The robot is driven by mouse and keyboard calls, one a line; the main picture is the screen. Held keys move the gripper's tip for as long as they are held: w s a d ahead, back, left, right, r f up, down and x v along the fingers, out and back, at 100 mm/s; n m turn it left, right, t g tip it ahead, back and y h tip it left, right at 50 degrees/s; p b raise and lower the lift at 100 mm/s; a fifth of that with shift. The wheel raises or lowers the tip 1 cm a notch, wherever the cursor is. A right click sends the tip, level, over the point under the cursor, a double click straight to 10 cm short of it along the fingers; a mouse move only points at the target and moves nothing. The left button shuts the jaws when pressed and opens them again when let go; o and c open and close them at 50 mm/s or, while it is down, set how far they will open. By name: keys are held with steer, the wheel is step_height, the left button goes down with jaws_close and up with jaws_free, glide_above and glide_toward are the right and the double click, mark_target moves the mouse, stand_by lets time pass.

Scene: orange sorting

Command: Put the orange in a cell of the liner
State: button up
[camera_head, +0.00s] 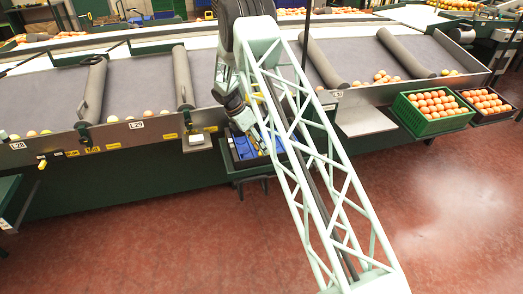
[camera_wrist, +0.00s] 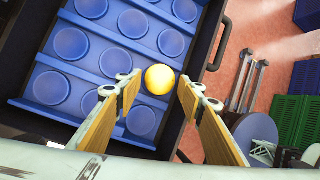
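The blue liner (camera_wrist: 90,75) with round cells fills the left of the wrist view, inside a dark crate (camera_wrist: 203,55). The yellow-orange orange (camera_wrist: 160,79) lines up with the right-hand cell of the middle row and appears to sit in it. My gripper (camera_wrist: 160,78) is open, with one finger on each side of the orange and a narrow gap at both sides. The other visible cells look empty. In the head view, the liner (camera_head: 243,148) shows below the conveyor edge, partly covered by my arm, and the orange cannot be made out.
A green crate full of oranges (camera_head: 404,112) and a darker one (camera_head: 497,116) stand at the right. Sloped grey chutes (camera_head: 140,85) with loose fruit lie behind a metal rail. Stacked green crates (camera_wrist: 293,115) show at the right of the wrist view. The red floor is open.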

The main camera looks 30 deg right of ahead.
steer(key=p+v, duration=0.2)
steer(key=v, duration=0.8)
steer(key=shift+r, duration=0.15)
stand_by(0.4)
steer(key=shift+a, duration=0.1)
